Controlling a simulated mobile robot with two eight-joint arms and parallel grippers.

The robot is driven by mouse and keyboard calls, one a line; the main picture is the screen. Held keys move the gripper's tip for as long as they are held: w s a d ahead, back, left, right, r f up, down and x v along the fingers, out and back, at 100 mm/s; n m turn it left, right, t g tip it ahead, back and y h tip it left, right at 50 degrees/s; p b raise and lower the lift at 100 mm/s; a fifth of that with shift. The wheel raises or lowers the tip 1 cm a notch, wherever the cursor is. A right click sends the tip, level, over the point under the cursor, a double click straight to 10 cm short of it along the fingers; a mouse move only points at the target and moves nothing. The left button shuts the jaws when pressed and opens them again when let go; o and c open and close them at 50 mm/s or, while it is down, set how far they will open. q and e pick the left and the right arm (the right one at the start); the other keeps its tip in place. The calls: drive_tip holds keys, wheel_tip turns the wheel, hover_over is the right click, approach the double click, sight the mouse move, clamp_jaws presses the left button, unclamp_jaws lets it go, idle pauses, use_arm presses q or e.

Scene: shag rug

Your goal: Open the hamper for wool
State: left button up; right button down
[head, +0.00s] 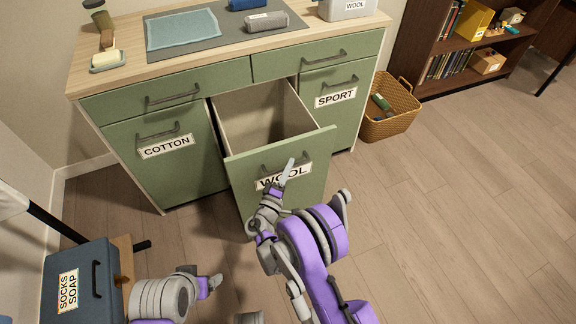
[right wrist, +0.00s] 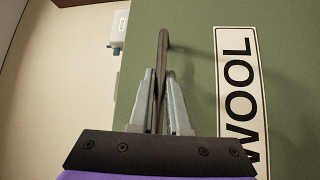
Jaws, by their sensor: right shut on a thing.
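The green wool hamper (head: 315,158) is pulled well out of the middle of the cabinet, and its pale inside shows, with nothing seen in it. Its front carries the WOOL label (head: 297,172), which also shows in the right wrist view (right wrist: 240,90). My right gripper (head: 286,173) is at the hamper's dark bar handle. In the right wrist view its two fingers (right wrist: 160,88) are closed around the handle (right wrist: 163,48). My left gripper (head: 212,283) is low at the left, away from the hamper and empty-looking; its jaw opening is unclear.
The cotton front (head: 180,165) and sport front (head: 338,85) on either side are shut. A wicker basket (head: 405,125) stands right of the cabinet. A blue box (head: 95,275) is at lower left. The wooden floor at right is clear.

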drive_tip(key=c, duration=0.9)
unclamp_jaws()
drive_tip(key=v, duration=1)
drive_tip(key=shift+s+a, duration=0.2)
drive_tip(key=shift+s, duration=0.2)
